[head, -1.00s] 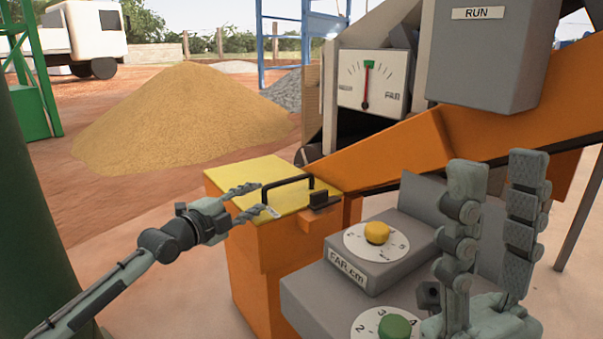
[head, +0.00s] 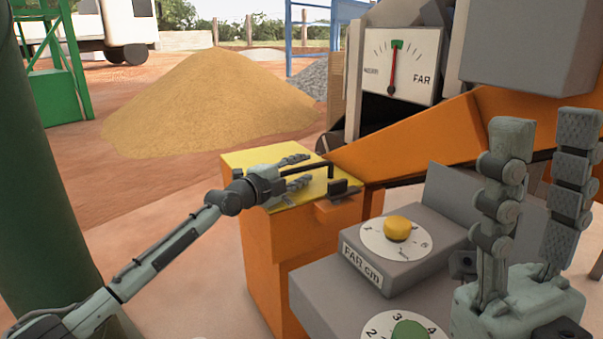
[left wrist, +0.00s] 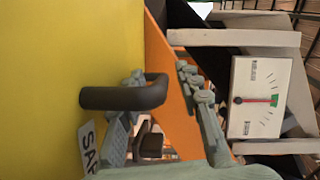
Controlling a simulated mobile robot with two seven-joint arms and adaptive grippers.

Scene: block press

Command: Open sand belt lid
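The yellow sand belt lid (head: 240,161) lies flat on top of an orange box (head: 267,250). Its black bar handle (head: 331,169) stands up near the lid's right side; it also shows in the left wrist view (left wrist: 110,98). My left gripper (head: 299,172) is at the handle with its fingers apart. In the left wrist view the handle's end lies across the left finger and reaches towards the gap between the fingers (left wrist: 160,85); I cannot tell whether they touch. A label reading "SA" (left wrist: 88,150) is partly hidden. My right gripper (head: 545,130) is open, empty, fingers upward.
A dark block (head: 340,187) sits at the lid's front edge. A grey console with a yellow knob (head: 397,228) and a green knob (head: 410,333) stands in front. A gauge (head: 402,65) and an orange chute (head: 430,135) are behind. A sand pile (head: 205,105) lies beyond.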

